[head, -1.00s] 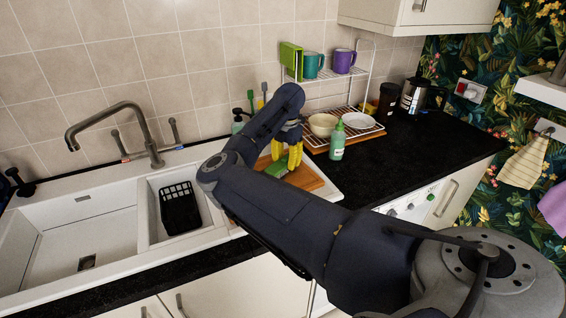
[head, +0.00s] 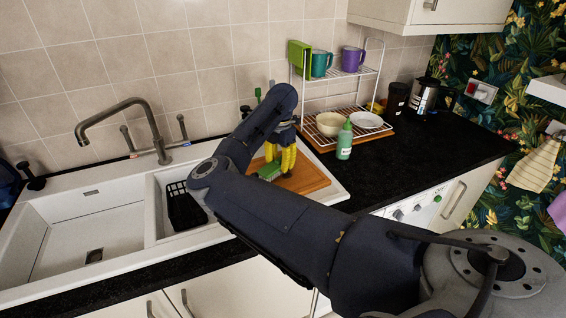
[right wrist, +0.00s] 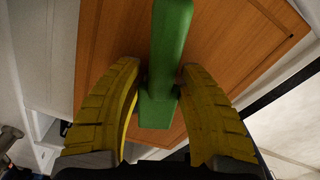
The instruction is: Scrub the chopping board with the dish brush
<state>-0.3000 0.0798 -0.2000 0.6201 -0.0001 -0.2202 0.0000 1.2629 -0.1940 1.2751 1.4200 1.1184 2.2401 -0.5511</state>
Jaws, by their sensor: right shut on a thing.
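The wooden chopping board (head: 308,176) lies flat at the right end of the sink unit. My right gripper (head: 279,163) has yellow fingers and is over the board's left part, pointing down. It is shut on the green dish brush (head: 268,170), which is at the board's surface; I cannot tell whether it touches. In the right wrist view the brush (right wrist: 168,55) runs between the two fingers (right wrist: 158,100), with the board (right wrist: 225,40) behind it. My arm hides part of the board's near left side. My left gripper is not in view.
A green bottle (head: 344,143) stands just right of the board. A wire dish rack (head: 322,138) with a bowl, plate and mugs is behind it. The sink (head: 85,222), tap (head: 150,130) and black basket (head: 184,208) are left. The worktop (head: 420,145) at right is mostly clear.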

